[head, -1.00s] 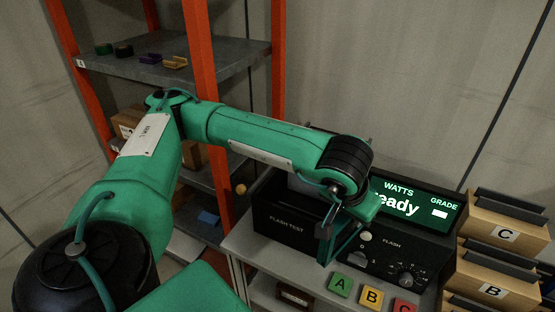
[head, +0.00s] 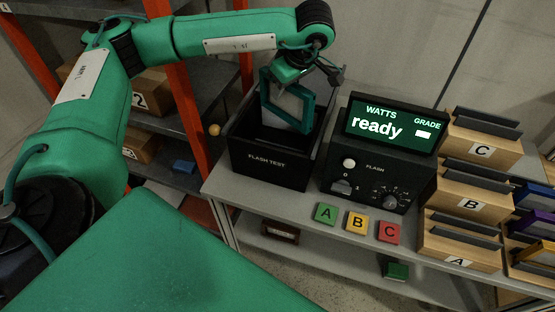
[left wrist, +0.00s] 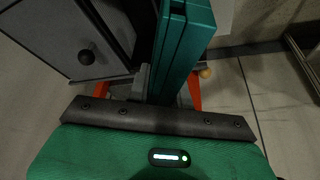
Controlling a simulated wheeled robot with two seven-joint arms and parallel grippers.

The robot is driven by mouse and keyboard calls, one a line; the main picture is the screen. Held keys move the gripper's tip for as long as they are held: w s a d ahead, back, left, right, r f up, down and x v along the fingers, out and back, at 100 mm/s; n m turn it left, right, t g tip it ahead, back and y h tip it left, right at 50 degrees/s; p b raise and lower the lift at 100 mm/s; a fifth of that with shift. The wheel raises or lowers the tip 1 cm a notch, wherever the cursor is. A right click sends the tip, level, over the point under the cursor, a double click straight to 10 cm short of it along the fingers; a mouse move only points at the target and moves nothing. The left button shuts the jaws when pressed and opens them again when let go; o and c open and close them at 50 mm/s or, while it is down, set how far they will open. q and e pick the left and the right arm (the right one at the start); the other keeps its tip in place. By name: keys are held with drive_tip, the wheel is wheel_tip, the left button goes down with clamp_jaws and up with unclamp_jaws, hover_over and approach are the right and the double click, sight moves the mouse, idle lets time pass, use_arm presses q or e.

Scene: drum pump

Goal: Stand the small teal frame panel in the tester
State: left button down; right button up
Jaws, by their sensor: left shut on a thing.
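The small teal frame panel (head: 308,112) is upright, slightly tilted, at the open top of the black tester box marked FLASH TEST (head: 268,165). A pale surface shows within its frame. My left gripper (head: 292,78) is shut on the panel's upper edge. The front wall hides the inside of the box, so I cannot tell whether the panel touches its floor. In the left wrist view the teal panel (left wrist: 184,45) stands edge-on beyond the gripper (left wrist: 150,88). My right gripper is not in view.
The tester's console (head: 365,160) reads "ready" beside the box. Coloured blocks A (head: 326,213), B (head: 357,222) and C (head: 389,232) lie in front of it. Wooden racks marked A, B and C (head: 480,150) stand at the right. An orange shelf post (head: 190,120) rises at the left.

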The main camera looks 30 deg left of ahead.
sight(276, 103)
use_arm(q)
drive_tip(key=a+n, duration=0.1)
drive_tip(key=w+a+n+g, duration=0.1)
drive_tip(key=a+n, duration=0.1)
drive_tip(key=shift+w+n+b, duration=0.15)
drive_tip(key=shift+n+b, duration=0.15)
drive_tip(key=shift+a+n+g, duration=0.3)
drive_tip(key=shift+n+g, duration=0.2)
drive_tip(key=shift+n, duration=0.2)
wheel_tip(276, 103, down, 8)
drive_tip(key=shift+b, duration=0.3)
wheel_tip(276, 103, down, 12)
drive_tip(key=p, duration=0.2)
drive_tip(key=shift+r+p, duration=0.2)
drive_tip(key=shift+p, duration=0.1)
drive_tip(key=shift+w, duration=0.1)
drive_tip(key=c, duration=1.3)
unclamp_jaws()
drive_tip(key=shift+f, duration=0.15)
drive_tip(key=shift+o, duration=0.2)
